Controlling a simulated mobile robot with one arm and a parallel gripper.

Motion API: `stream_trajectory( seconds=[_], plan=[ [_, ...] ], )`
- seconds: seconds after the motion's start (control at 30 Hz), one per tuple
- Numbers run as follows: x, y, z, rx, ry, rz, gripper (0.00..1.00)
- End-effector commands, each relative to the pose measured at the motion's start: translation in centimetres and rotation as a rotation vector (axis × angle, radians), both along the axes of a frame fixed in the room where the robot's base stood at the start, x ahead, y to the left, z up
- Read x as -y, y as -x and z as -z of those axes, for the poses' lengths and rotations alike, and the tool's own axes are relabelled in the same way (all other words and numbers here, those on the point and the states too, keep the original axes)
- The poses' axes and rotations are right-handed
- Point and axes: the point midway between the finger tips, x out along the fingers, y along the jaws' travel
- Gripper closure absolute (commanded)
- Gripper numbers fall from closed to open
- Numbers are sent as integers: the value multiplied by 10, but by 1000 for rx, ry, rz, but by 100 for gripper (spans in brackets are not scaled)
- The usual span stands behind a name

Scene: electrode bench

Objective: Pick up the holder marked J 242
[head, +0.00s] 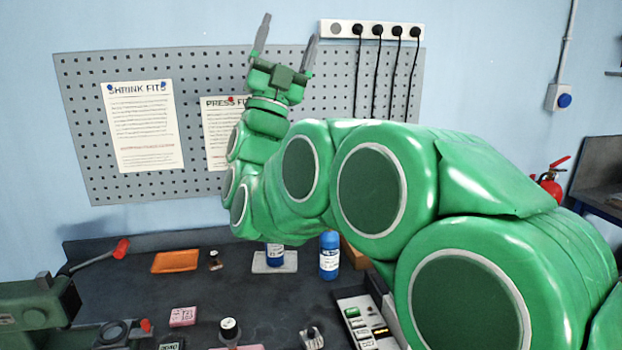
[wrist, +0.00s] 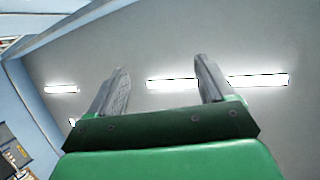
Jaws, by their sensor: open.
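My gripper (head: 288,34) is raised high in front of the pegboard, fingers pointing up, open and empty. In the wrist view my gripper (wrist: 161,68) shows its two fingers apart, with only ceiling beyond them. No marking J 242 can be read in either view. Small items lie on the dark bench well below my gripper: a pink block (head: 183,316) with unclear marks, a dark round piece with a pale top (head: 229,328), and a metal piece (head: 312,338). I cannot tell which, if any, is the holder. My arm hides part of the bench.
Two blue bottles stand at the back; the right one (head: 329,256) is beside my arm. An orange tray (head: 176,261) lies at the back left. A green machine (head: 38,308) occupies the left. A case with several coloured pieces (head: 358,322) is at front right.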

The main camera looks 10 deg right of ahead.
Motion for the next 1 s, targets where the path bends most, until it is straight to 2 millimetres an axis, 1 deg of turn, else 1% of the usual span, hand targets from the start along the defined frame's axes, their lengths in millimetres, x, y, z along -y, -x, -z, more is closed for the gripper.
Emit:
stream_trajectory(
  seconds=[0.03, 0.17, 0.2, 0.27, 0.3, 0.37, 0.4, 0.47, 0.5, 0.57, 0.6, 0.73, 0.8, 0.9, 1.0],
  plan=[
    [7, -4, 13, -44, -59, 22, 18],
    [25, -13, 55, -180, -199, 96, 18],
    [29, -15, 69, -226, -237, 116, 18],
    [33, -18, 93, -301, -293, 147, 18],
    [35, -19, 110, -354, -328, 167, 18],
    [36, -20, 137, -437, -374, 195, 18],
    [36, -19, 156, -497, -404, 214, 18],
    [33, -17, 184, -587, -440, 240, 18],
    [31, -15, 204, -650, -465, 257, 18],
    [25, -10, 233, -746, -493, 281, 18],
    [20, -5, 253, -814, -509, 297, 18],
    [2, 16, 315, -1032, -541, 344, 18],
    [-7, 29, 341, -1132, -545, 365, 18],
    [-18, 45, 369, -1244, -546, 387, 18],
    [-27, 60, 391, -1334, -539, 405, 18]
  ],
)
